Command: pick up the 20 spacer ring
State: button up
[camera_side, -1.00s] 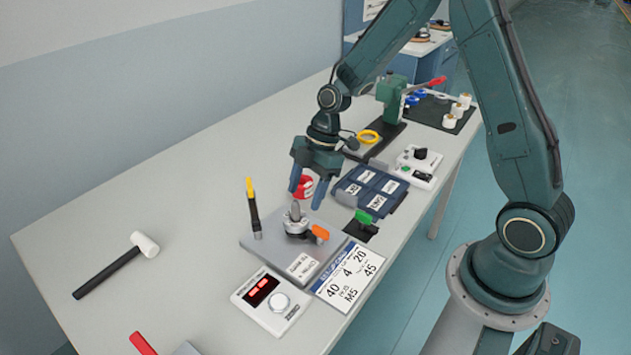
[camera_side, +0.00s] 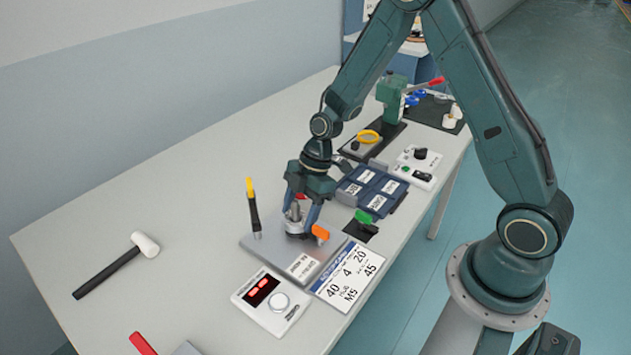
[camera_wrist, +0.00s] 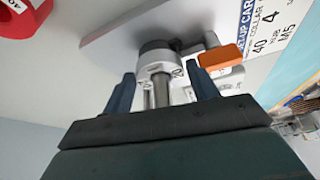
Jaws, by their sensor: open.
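My gripper (camera_side: 303,212) is open and lowered over the fixture on the grey plate (camera_side: 265,240). In the wrist view my gripper's fingertips (camera_wrist: 160,72) stand on either side of a silver upright post with a silver collar (camera_wrist: 158,64) above a dark round base. The fingers look apart from the post.
An orange lever (camera_side: 320,232) sits right of the fixture. A dark blue labelled tray (camera_side: 396,203) lies behind right. A setup card (camera_side: 349,275) and display box (camera_side: 271,301) lie in front.

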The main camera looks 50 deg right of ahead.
dwell(0.4)
jog(key=c, duration=0.7)
jog(key=shift+r, duration=0.1)
notch_tip(320, 180, up, 20)
jog(key=shift+f, duration=0.1)
dwell(0.3)
dwell(0.6)
